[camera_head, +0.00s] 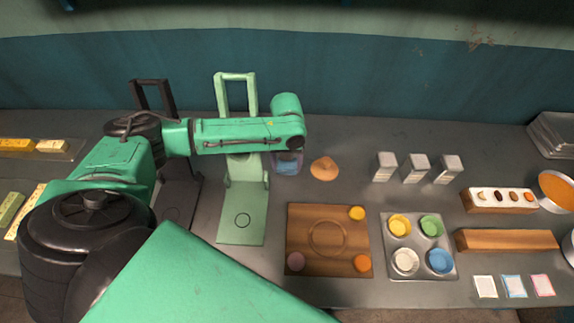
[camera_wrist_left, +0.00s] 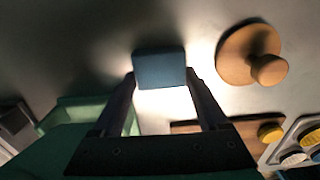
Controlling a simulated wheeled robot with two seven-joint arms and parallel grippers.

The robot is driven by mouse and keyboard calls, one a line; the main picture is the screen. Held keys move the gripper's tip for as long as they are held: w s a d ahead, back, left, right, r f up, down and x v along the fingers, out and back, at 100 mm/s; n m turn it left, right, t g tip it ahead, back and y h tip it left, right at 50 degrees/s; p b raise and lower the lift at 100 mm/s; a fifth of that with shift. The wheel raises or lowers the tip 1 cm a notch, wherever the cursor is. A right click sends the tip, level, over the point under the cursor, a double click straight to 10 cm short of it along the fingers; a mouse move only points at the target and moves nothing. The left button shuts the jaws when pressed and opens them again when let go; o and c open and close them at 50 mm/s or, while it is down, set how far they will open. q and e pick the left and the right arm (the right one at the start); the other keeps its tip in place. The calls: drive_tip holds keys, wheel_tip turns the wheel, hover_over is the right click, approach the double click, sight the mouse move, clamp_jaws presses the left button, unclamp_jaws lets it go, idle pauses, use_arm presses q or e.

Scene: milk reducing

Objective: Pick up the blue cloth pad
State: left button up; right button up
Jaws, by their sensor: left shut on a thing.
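The blue cloth pad (camera_wrist_left: 160,68) is a small dark blue block shape between the fingertips of my left gripper (camera_wrist_left: 160,82) in the left wrist view. Both fingers touch its sides, so the gripper is shut on it. In the head view my left gripper (camera_head: 288,156) points down at the back of the counter, just right of the light green stand. A small bluish patch of the pad (camera_head: 287,168) shows under it, and the wrist hides the rest. I cannot tell whether the pad is off the counter. My right gripper is not in view.
A round wooden knobbed piece (camera_head: 324,168) sits close to the right of the gripper; it also shows in the left wrist view (camera_wrist_left: 250,55). The green stand (camera_head: 242,205) is close on the left. A wooden board (camera_head: 311,268) and a paint tray (camera_head: 419,229) lie in front.

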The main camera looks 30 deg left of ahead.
sight(287, 166)
use_arm(q)
drive_tip(key=shift+r, duration=0.15)
drive_tip(key=shift+r, duration=0.35)
wheel_tip(287, 166, up, 19)
drive_tip(key=b, duration=0.2)
